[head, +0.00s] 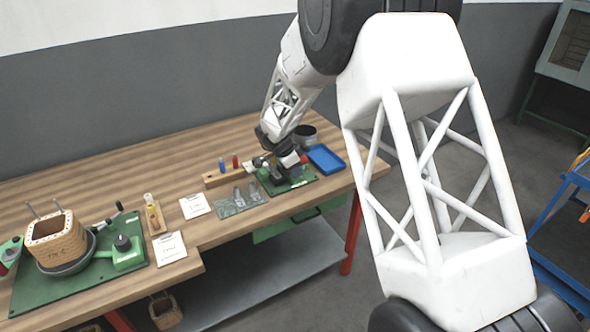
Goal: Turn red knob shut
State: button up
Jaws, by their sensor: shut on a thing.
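My gripper (292,166) is at the right part of the wooden workbench, over a small green board (311,178). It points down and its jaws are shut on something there. A bit of red (298,171) shows right at the fingertips, which fits the red knob, but the gripper and wrist cover most of it. How far the knob is turned cannot be seen.
A blue tray (326,158) and a dark pot (305,133) stand close to my gripper. A wooden block with blue and red pieces (221,178) and a green plate with clear parts (240,202) lie left.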

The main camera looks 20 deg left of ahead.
jog(key=shift+w+m+g+h, duration=0.15)
jog(key=shift+m+g, duration=0.25)
jog(key=shift+m, duration=0.75)
jog(key=shift+s+m+g+h, duration=0.1)
jog(key=shift+m+g+h, duration=0.25)
jog(key=shift+m, duration=0.8)
jog(key=o, duration=0.9)
jog(key=shift+o, duration=0.2)
jog(key=shift+n, duration=0.3)
